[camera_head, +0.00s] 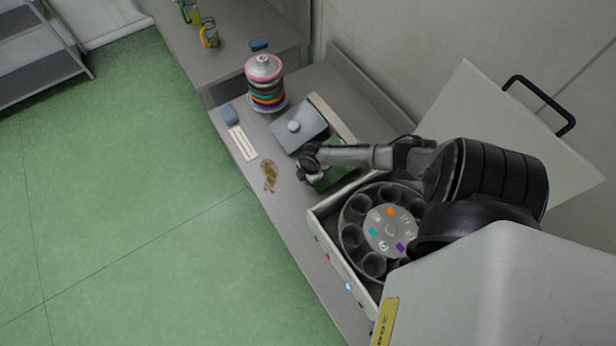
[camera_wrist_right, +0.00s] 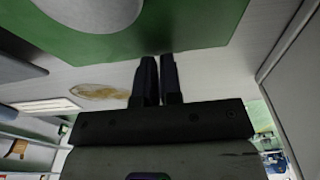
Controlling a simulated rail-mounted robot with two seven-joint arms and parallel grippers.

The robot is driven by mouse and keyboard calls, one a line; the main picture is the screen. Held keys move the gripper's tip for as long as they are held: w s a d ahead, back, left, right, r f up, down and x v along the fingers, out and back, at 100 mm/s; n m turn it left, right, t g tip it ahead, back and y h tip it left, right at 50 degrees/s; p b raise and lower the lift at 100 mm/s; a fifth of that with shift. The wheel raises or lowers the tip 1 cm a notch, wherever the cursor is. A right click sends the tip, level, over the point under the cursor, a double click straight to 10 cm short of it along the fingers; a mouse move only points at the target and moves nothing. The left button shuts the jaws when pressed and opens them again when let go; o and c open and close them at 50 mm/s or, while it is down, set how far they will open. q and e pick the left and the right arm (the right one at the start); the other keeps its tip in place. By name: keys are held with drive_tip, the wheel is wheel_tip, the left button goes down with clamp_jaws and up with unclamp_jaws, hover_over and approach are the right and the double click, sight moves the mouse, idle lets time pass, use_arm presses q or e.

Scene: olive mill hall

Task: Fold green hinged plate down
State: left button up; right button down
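The green hinged plate (camera_head: 335,177) is in the middle of the head view, partly hidden by my right arm and gripper. In the right wrist view the green plate (camera_wrist_right: 195,30) fills the top, with a round grey disc (camera_wrist_right: 95,8) on it. Its exact tilt is hard to tell. My right gripper (camera_head: 306,168) is at the plate's left side. In the right wrist view its fingers (camera_wrist_right: 157,62) are together with nothing visible between them, and their tips overlap the plate's near edge; contact is unclear. My left gripper is not in view.
A grey plate with a round knob (camera_head: 293,126) lies beside the green plate. A box with a round cup carousel (camera_head: 350,222) stands in front. A stack of coloured rings (camera_head: 266,88) stands behind. A yellowish spill-like patch (camera_head: 269,175) and a white strip (camera_head: 242,143) lie on the bench.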

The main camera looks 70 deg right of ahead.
drive_tip(key=shift+s+f, duration=0.35)
drive_tip(key=shift+f, duration=0.2)
drive_tip(key=shift+s+f, duration=0.1)
drive_tip(key=shift+a, duration=0.1)
drive_tip(key=shift+r, duration=0.2)
wheel_tip(320, 180, up, 15)
drive_tip(key=w+p, duration=0.1)
drive_tip(key=p, duration=0.3)
drive_tip(key=shift+w+a+f+p, duration=0.15)
drive_tip(key=shift+w+a+p, duration=0.15)
